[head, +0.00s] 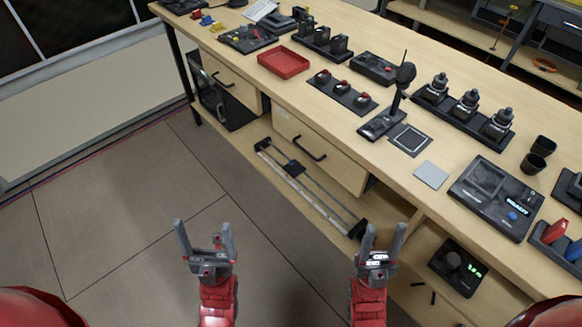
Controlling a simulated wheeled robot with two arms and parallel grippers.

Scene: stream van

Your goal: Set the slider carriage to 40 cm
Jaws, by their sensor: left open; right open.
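The slider (318,199) is a long rail with black end blocks, lying on the low shelf under the bench. Its dark carriage (293,168) sits on the rail nearer the far left end. Any scale marks are too small to read. My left gripper (204,227) is open and empty over the floor, left of the slider and apart from it. My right gripper (384,231) is open and empty. In the picture it is just right of the slider's near end block (357,230); whether they touch cannot be told.
Drawers with black handles (310,148) are above the slider. A black device with a green display (458,267) is at the lower right. The bench top holds a red tray (284,62), a microphone (404,75), lenses (467,103) and a console (497,195). The floor at left is clear.

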